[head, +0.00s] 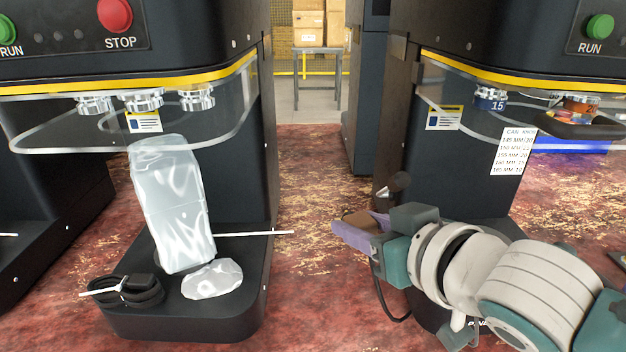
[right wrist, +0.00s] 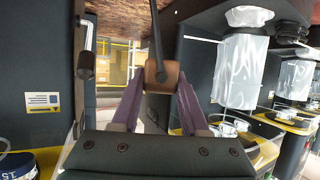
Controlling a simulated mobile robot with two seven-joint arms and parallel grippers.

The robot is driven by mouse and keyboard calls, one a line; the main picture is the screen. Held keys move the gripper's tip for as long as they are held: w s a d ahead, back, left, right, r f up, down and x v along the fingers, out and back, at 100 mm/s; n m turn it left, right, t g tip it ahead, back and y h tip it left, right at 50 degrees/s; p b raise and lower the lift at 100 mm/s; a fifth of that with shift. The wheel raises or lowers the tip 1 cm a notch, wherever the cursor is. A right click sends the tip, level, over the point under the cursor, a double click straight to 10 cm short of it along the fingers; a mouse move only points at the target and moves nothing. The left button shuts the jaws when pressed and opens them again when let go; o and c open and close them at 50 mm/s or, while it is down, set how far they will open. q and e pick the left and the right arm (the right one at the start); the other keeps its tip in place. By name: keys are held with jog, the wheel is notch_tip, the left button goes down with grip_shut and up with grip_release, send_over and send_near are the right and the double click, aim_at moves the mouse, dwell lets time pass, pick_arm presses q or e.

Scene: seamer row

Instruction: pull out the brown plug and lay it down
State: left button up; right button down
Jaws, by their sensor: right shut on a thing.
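The brown plug (head: 362,222) is between the purple fingers of my right gripper (head: 350,232), which is shut on it. It also shows in the right wrist view (right wrist: 164,74), gripped at the fingertips. A dark cord (right wrist: 156,35) runs from the plug in that view. In the head view a dark cord (head: 381,295) hangs below the gripper beside the right machine. I see no socket touching the plug; its far side is partly hidden by the fingers. My left gripper is not in view.
A dark-knobbed lever (head: 393,186) juts from the right machine just above my right gripper. The left machine's base (head: 190,322) carries a wrapped clear bag (head: 172,205), a smaller bag (head: 212,279) and a coiled black cable (head: 128,290). Red mottled floor (head: 310,180) lies open between the machines.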

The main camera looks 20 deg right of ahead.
jog(key=n+y+b, duration=0.1)
jog(key=b, duration=0.9)
send_over(328, 342)
notch_tip(328, 342, down, 14)
jog(key=shift+f, duration=0.1)
notch_tip(328, 342, down, 7)
jog(key=b, duration=0.6)
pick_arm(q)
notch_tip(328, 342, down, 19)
pick_arm(e)
jog(key=shift+c, duration=1.7)
grip_release()
jog(key=p+v, duration=0.2)
jog(key=v, duration=0.7)
jog(key=shift+w+p, duration=0.1)
jog(key=shift+p, duration=0.2)
jog(key=shift+s+d+r, duration=0.15)
jog(key=shift+s+r, duration=0.25)
jog(key=shift+s, duration=0.15)
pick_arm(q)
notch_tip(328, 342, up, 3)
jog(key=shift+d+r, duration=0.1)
